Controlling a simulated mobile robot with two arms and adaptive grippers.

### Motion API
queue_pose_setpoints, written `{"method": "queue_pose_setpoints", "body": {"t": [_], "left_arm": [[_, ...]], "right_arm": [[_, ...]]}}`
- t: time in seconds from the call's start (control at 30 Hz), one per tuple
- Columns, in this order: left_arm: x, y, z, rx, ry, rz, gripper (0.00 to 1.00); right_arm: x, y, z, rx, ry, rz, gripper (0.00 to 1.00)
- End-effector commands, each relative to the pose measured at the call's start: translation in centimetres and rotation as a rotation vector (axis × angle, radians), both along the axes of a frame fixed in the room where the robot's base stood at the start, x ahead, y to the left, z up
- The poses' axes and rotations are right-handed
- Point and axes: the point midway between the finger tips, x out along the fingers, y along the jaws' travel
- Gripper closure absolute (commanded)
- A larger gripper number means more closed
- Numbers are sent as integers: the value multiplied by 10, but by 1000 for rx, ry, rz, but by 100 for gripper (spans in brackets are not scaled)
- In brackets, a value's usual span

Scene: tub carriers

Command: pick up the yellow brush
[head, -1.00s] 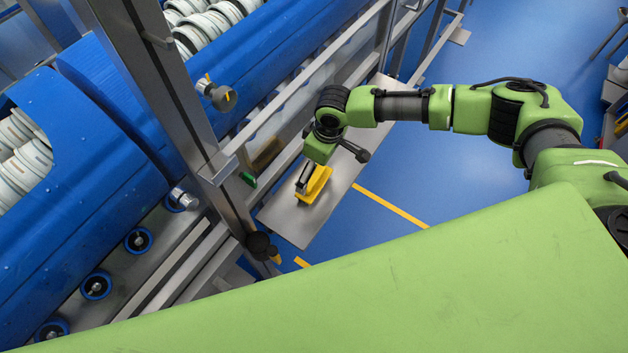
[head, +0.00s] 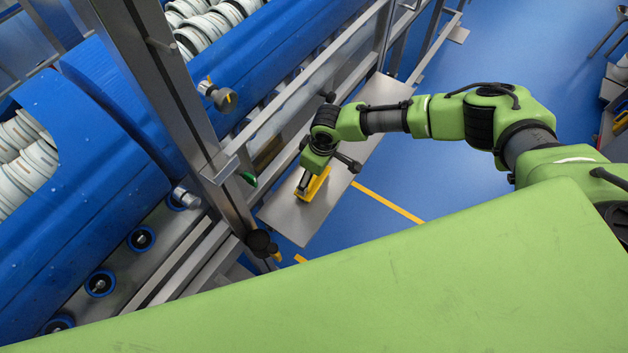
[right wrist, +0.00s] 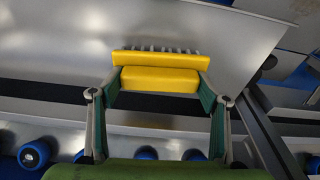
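The yellow brush (head: 314,185) lies on a grey metal shelf (head: 290,219) in the head view. In the right wrist view the brush (right wrist: 160,77) shows as a yellow block with a wider yellow bar and pale bristles at its far side. My right gripper (right wrist: 160,80) is over the brush, with one finger at each end of the block. The fingers are spread wide and very close to the block; whether they touch it is hard to see. In the head view my right gripper (head: 308,180) partly covers the brush. My left gripper is not in view.
A steel post (head: 180,105) and rails stand left of the shelf. Blue tub machinery (head: 75,205) with white stacked items lies beyond them. Blue floor (head: 450,195) with a yellow line is open on the right.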

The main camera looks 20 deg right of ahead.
Motion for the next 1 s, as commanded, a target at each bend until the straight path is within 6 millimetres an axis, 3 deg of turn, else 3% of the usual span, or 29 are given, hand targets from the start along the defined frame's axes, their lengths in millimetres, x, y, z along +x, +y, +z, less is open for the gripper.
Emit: {"method": "queue_pose_setpoints", "body": {"t": [0.33,0.57,0.73,1.0], "left_arm": [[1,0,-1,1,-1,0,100],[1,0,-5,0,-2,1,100],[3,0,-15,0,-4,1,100],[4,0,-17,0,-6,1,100]], "right_arm": [[-9,-5,-9,-13,17,2,55],[-9,-5,-2,-13,19,1,55],[-7,-4,24,-9,12,2,55],[-49,10,78,-6,8,4,55]]}}
